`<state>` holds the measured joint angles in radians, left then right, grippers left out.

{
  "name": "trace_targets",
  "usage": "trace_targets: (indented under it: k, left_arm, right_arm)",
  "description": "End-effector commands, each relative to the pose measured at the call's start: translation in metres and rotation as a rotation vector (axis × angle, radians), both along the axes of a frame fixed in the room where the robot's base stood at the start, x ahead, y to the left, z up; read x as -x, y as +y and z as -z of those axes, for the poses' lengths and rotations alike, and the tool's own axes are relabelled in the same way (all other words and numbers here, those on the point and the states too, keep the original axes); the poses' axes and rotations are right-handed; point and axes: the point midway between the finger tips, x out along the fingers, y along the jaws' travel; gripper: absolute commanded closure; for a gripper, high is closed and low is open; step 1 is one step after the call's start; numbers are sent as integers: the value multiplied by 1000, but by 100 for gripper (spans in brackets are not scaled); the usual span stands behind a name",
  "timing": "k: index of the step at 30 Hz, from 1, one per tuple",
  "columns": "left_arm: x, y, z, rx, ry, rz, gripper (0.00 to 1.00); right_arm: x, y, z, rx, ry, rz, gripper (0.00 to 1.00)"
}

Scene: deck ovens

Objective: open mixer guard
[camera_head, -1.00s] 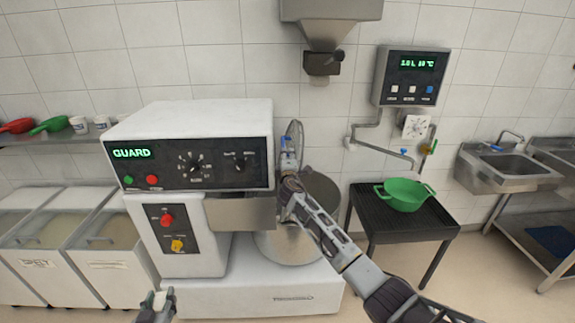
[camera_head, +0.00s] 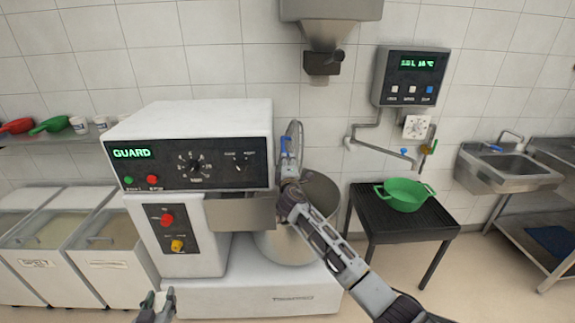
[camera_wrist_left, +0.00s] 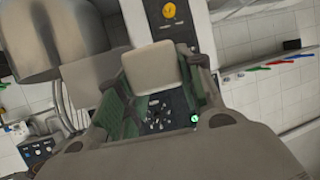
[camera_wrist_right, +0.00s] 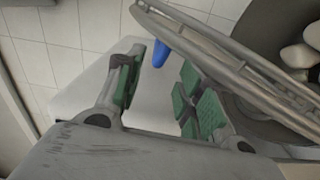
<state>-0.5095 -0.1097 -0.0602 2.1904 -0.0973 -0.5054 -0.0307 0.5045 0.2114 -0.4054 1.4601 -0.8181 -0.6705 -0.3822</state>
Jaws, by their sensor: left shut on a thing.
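The mixer (camera_head: 190,120) stands at centre left, its display lit with "GUARD". Its wire guard (camera_head: 298,132) stands up steeply, seen nearly edge-on, above the steel bowl (camera_head: 322,190). The guard also crosses the right wrist view (camera_wrist_right: 215,45), with a blue grip (camera_wrist_right: 160,53) near my fingers. My right gripper (camera_head: 288,168) is beside the guard; in the right wrist view its fingers are apart, with no clear hold on the grip. My left gripper (camera_head: 156,302) is low before the mixer, shut on a pale block (camera_wrist_left: 152,66).
A green colander (camera_head: 404,196) sits on a dark stand (camera_head: 400,225) right of the mixer. A sink (camera_head: 508,170) is further right. Flour bins (camera_head: 112,235) stand at left under a shelf (camera_head: 60,137). A hopper (camera_head: 330,25) hangs above the bowl.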

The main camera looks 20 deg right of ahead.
Motion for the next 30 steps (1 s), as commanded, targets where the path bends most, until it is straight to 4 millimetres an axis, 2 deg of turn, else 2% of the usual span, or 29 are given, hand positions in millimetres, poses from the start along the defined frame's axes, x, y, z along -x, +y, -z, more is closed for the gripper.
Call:
trace_targets:
  k: [8, 30]
  left_arm:
    - [0, 0, -2, 0, -1, 0, 88]
    - [0, 0, -13, 0, -1, 0, 88]
  right_arm:
    - [3, 0, 0, 1, 1, 1, 62]
    - [33, 8, 0, 1, 0, 0, 62]
